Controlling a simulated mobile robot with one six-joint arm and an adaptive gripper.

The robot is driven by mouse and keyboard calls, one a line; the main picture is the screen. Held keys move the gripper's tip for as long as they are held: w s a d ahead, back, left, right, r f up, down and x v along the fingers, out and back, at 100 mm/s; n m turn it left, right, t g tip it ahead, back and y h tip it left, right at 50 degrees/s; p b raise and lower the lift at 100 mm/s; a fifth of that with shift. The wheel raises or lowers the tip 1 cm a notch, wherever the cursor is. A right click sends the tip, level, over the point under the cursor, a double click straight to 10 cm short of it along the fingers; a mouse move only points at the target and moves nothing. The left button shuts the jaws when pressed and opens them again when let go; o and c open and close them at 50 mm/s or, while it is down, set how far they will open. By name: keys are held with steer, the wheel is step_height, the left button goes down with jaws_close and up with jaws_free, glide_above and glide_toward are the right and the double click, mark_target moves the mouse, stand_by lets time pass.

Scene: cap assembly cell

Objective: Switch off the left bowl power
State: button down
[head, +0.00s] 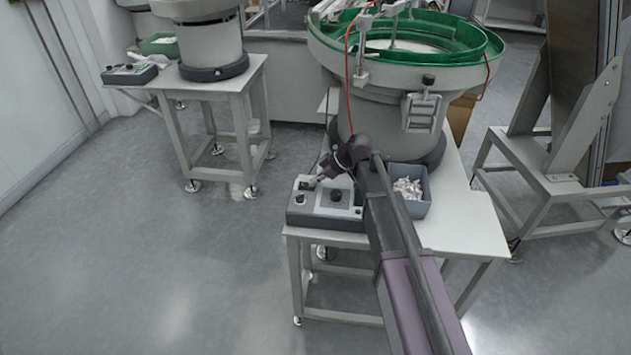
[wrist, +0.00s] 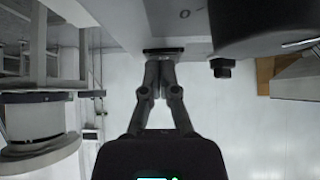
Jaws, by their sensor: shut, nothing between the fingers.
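Two bowl feeders stand on white tables. The nearer one, with a green-rimmed bowl (head: 400,58), has a control box (head: 326,221) with dark knobs on its table's front left corner. The farther feeder (head: 210,45), at the upper left, has a similar box (head: 130,74) on its table. My gripper (head: 312,182) is low over the back left part of the nearer box. In the wrist view my gripper (wrist: 161,62) is shut and empty, its tips at a small black part (wrist: 163,51) on a grey surface. I cannot tell if they touch. The switch position is not readable.
A grey bin (head: 416,208) of pale parts sits right of my arm on the near table. A dark knob (wrist: 222,67) is right of my fingers in the wrist view. A metal stand (head: 560,165) is at the right. The floor (head: 120,230) at the left is clear.

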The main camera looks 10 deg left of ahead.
steer(key=shift+a+r, duration=0.1)
steer(key=shift+r, duration=0.1)
steer(key=shift+r+p, duration=0.55)
steer(key=shift+p, duration=0.2)
steer(key=shift+r, duration=0.1)
steer(key=r+p, duration=0.4)
steer(key=shift+d, duration=0.2)
steer(key=d+f+p+v, duration=0.1)
steer(key=p+v, duration=0.5)
steer(key=v, duration=0.3)
steer(key=shift+d, duration=0.45)
steer(key=shift+r, duration=0.1)
